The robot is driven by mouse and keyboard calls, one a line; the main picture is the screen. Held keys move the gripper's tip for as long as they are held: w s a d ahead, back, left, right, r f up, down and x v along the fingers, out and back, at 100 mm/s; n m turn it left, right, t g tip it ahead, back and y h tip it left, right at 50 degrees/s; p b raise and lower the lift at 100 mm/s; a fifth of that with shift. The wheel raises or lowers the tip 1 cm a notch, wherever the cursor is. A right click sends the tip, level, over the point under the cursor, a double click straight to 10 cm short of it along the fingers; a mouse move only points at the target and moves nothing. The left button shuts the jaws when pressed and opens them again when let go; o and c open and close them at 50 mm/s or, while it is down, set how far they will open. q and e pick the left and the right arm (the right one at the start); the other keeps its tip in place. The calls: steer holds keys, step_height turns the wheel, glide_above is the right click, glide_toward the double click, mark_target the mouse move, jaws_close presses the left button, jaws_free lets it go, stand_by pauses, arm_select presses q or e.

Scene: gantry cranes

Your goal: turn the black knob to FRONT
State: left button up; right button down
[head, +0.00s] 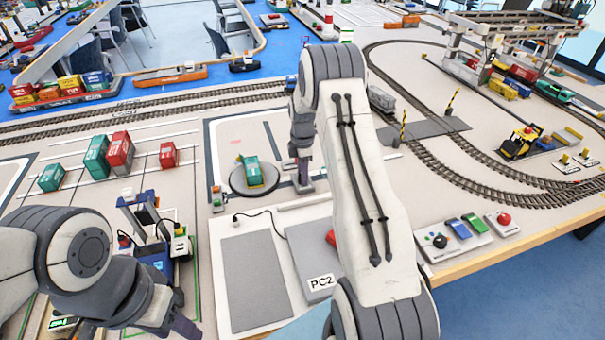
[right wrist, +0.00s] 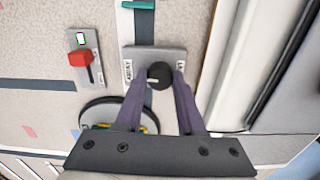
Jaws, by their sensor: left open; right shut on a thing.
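The black knob (right wrist: 159,75) sits on a grey plate (right wrist: 140,54) with a small printed label on each side, too small to read surely. A pale mark shows on the knob, toward the left in the right wrist view. My right gripper (right wrist: 158,82) is shut on the knob, one purple finger on each side. In the head view, my right gripper (head: 304,178) points down at the plate beside the turntable, and the knob is hidden there. My left gripper (head: 184,326) is open and empty at the bottom left, only partly in view.
A round turntable (head: 236,184) carrying a green vehicle (head: 252,170) lies left of my right gripper. A red-handled lever (right wrist: 80,59) stands near the plate. A blue machine (head: 160,262) stands near my left arm. Another panel with a black knob (head: 440,241) lies at right.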

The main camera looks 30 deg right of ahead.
steer(key=m+p, duration=0.1)
steer(key=m, duration=0.3)
steer(key=shift+r, duration=0.1)
steer(key=m, duration=0.5)
steer(key=m+p, duration=0.1)
steer(key=m, duration=1.2)
steer(key=shift+m, duration=0.3)
steer(key=m, duration=0.4)
steer(key=shift+p, duration=0.35)
steer(key=m, duration=0.5)
steer(key=shift+m, duration=1.9)
steer(key=shift+w, duration=0.1)
